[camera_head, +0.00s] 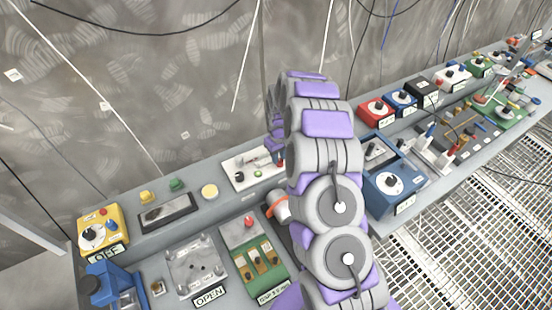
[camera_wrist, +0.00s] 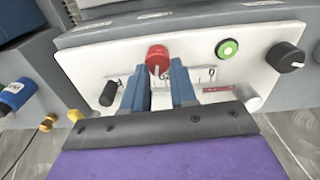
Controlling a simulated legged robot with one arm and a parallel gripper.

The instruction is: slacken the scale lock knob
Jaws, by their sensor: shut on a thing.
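A red knob (camera_wrist: 157,57) sits on a white panel (camera_wrist: 85,62), just above a strip with scale marks (camera_wrist: 200,77). I take it to be the scale lock knob; no label on it is readable. My gripper (camera_wrist: 162,72) has its two blue fingers at the knob's lower side, shut on it. The fingertips partly cover the knob and scale. In the head view, the white panel (camera_head: 243,178) stands behind my arm, with a bit of red at its right edge.
The panel also carries a green button (camera_wrist: 227,48), a black knob (camera_wrist: 286,56) at right and a black handle (camera_wrist: 109,93) at left. In the head view, a yellow box (camera_head: 100,232) and a blue box (camera_head: 391,188) flank my arm.

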